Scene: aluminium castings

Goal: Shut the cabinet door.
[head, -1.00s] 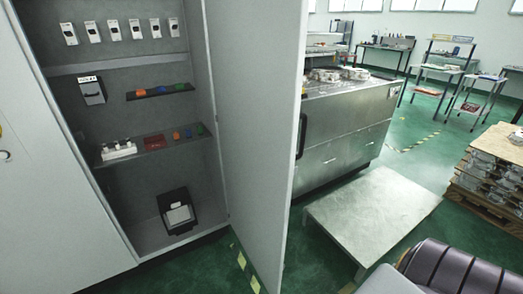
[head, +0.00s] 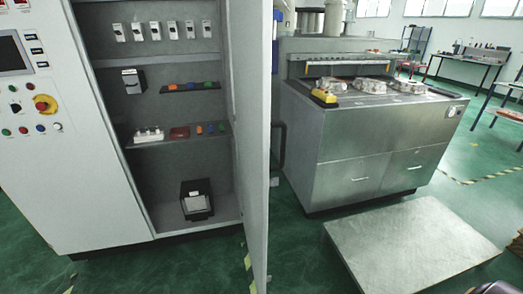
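The grey cabinet (head: 110,228) stands at the left, with its right compartment open. Its door (head: 254,130) is swung wide open, hinged on the compartment's right side and seen nearly edge-on. A dark handle (head: 277,145) shows just past the door's edge. Inside the compartment are a row of switches, shelves with small coloured parts, and a black box (head: 196,199) at the bottom. Neither of my grippers is in view.
A metal machine bench (head: 365,145) with castings on top stands right of the door. A low metal platform (head: 412,243) lies on the floor in front of it. A control panel with a red emergency button (head: 42,105) is at the left. Green floor is clear before the cabinet.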

